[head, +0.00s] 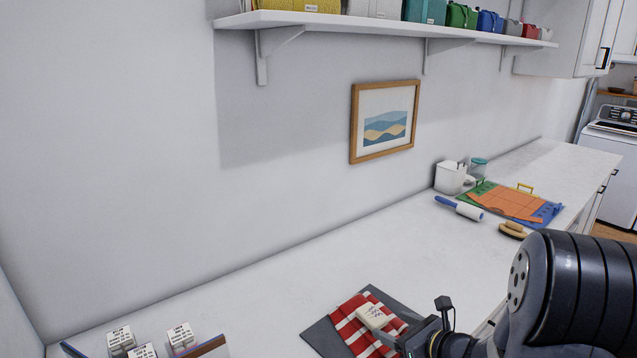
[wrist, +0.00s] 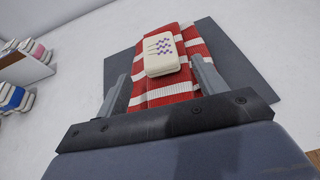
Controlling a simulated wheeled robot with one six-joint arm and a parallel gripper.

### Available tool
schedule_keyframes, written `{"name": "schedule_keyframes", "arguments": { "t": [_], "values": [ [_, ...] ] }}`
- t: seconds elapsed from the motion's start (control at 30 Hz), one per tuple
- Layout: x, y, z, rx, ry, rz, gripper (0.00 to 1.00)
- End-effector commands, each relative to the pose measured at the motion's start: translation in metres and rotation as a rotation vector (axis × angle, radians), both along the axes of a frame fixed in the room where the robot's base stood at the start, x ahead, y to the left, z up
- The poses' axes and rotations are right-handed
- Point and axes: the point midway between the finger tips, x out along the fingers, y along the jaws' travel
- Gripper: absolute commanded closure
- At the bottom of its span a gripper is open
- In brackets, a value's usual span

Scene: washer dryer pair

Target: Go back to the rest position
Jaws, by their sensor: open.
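My gripper (wrist: 162,92) is open over a red and white striped cloth (wrist: 186,78). A cream block with a dotted pattern (wrist: 161,54) lies on the cloth, ahead of and between my fingers in the wrist view. The fingers appear apart from the block; whether they touch the cloth I cannot tell. The cloth lies on a dark grey mat (wrist: 248,76) on the white counter. In the head view the cloth (head: 352,326) and the block (head: 371,316) show at the bottom, with my gripper (head: 392,336) beside them at the right, partly hidden by my arm.
White labelled boxes (head: 121,340) stand at the counter's lower left. Farther along are a lint roller (head: 460,208), a brush (head: 513,230), a coloured folding board (head: 508,204) and a white container (head: 450,177). A shelf (head: 380,30) runs above. The counter's middle (head: 330,260) is clear.

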Motion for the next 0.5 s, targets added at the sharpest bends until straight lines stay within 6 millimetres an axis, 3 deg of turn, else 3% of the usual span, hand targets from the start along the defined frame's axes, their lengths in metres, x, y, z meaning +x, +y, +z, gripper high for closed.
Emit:
{"name": "schedule_keyframes", "arguments": {
  "t": [0.3,0.5],
  "values": [
    [0.047,0.033,-0.023,0.001,0.002,0.004,0.33],
    [0.046,0.03,0.002,-0.002,-0.003,0.0,0.33]
  ]
}}
